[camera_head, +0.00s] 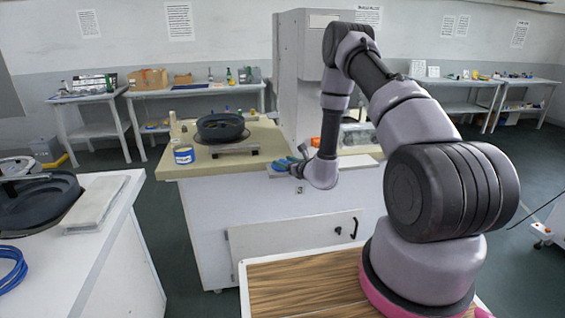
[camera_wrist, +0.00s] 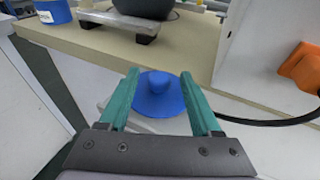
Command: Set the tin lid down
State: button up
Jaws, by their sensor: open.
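The tin lid (camera_wrist: 158,98) is a blue disc with a round knob on top. In the wrist view it lies flat-looking between and just beyond my teal fingers, over a pale surface at the counter's front edge. My gripper (camera_wrist: 162,92) is open, with a finger to either side of the lid and a gap visible around the knob. In the head view my gripper (camera_head: 288,163) is small at the counter's front, and the lid is hard to separate from the fingers. A blue and white tin (camera_head: 183,154) stands on the counter's left; it also shows in the wrist view (camera_wrist: 52,11).
A dark round pan (camera_head: 221,127) sits on a low stand (camera_head: 232,148) on the beige counter (camera_head: 190,168). A white cabinet (camera_head: 293,70) stands behind my arm. In the wrist view an orange object (camera_wrist: 299,66) and a black cable (camera_wrist: 265,122) are at the right.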

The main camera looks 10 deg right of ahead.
jog(key=v, duration=1)
jog(key=s+a+r+n+g+y, duration=0.1)
jog(key=a+r+n+g+y, duration=0.2)
jog(key=r, duration=0.5)
jog(key=s+a+r+n+y, duration=0.1)
jog(key=a+r+n+y, duration=0.3)
jog(key=a+r, duration=0.3)
jog(key=s+a+r+n+g+y, duration=0.1)
jog(key=s+a+r+n+g, duration=0.3)
jog(key=s+r+n+g, duration=0.7)
jog(key=s+d+r+n+h, duration=0.2)
jog(key=s+r+n+h, duration=0.1)
jog(key=s, duration=0.3)
jog(key=s+d+r+n+h, duration=0.2)
jog(key=s+r, duration=0.2)
jog(key=s, duration=0.1)
jog(key=s+d+r+n+t+h, duration=0.2)
jog(key=s+d+r+t+h, duration=0.1)
jog(key=d, duration=0.2)
jog(key=s+d+r+n+t+h, duration=0.2)
jog(key=d+r+t+h, duration=0.1)
jog(key=d, duration=0.3)
jog(key=shift+s+d+r+t+h, duration=0.2)
jog(key=shift+s+r+t+h, duration=0.15)
jog(key=shift+h, duration=0.25)
